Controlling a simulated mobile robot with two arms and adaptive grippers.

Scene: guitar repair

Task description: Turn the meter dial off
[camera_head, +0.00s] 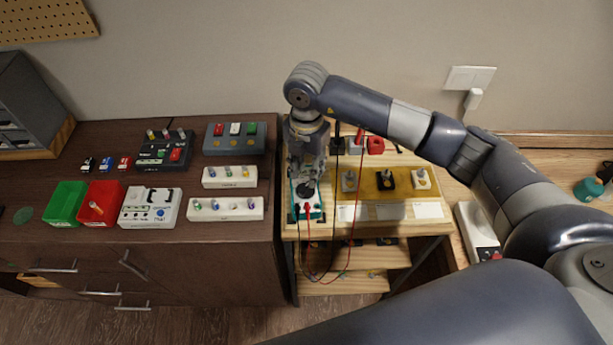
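The meter (313,211) is a small teal-edged box with a pale face at the left end of the light wooden table. A dark round dial (305,191) shows on its face. Black and red leads plug into its front edge and hang down over the table's front. My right gripper (304,180) points down right over the dial, at or very close to it. Its fingers hide part of the meter. I cannot tell whether they touch the dial or how far they are apart. My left gripper is not in view.
A yellow board (371,192) with several knobs lies right of the meter, white cards (390,211) in front of it. A dark cabinet (150,238) on the left holds a green bin (66,203), a red bin (101,203) and several switch boxes. Red and black leads hang in front.

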